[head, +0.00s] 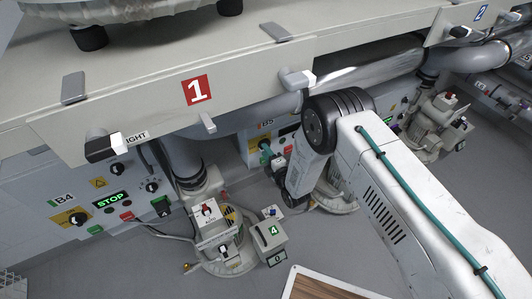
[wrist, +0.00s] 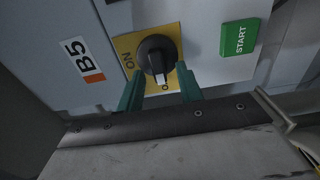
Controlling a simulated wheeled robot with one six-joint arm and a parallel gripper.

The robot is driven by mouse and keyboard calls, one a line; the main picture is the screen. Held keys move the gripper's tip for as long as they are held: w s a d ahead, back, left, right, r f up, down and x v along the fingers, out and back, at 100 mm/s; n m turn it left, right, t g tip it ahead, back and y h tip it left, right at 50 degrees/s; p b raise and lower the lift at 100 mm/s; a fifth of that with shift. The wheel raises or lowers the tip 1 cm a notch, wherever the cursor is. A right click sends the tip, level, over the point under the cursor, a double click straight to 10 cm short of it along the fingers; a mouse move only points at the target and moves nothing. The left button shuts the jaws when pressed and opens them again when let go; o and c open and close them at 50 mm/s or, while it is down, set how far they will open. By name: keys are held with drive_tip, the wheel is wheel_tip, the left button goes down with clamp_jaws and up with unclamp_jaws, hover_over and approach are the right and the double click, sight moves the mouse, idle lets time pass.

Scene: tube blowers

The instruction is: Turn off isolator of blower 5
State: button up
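The isolator of blower 5 (wrist: 156,52) is a black rotary knob on a yellow plate (wrist: 122,44), beside a B5 label (wrist: 81,60) in the wrist view. Its white pointer points down in the picture, towards a partly hidden label starting with O; ON is at its left. My gripper (wrist: 159,68) is open, its two teal fingers on either side of the knob's lower part. I cannot tell whether they touch it. In the head view, the B5 panel label (head: 265,124) shows beyond my arm, which hides much of that panel.
A green START button (wrist: 240,37) sits right of the knob. The B4 panel (head: 62,196) is at the left in the head view. An overhanging beam marked 1 (head: 150,104) runs above the panels. A blower numbered 4 (head: 271,233) stands on the floor.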

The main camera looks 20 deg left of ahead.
drive_tip(key=v, duration=0.7)
drive_tip(key=shift+s, duration=0.2)
drive_tip(key=shift+d, duration=0.1)
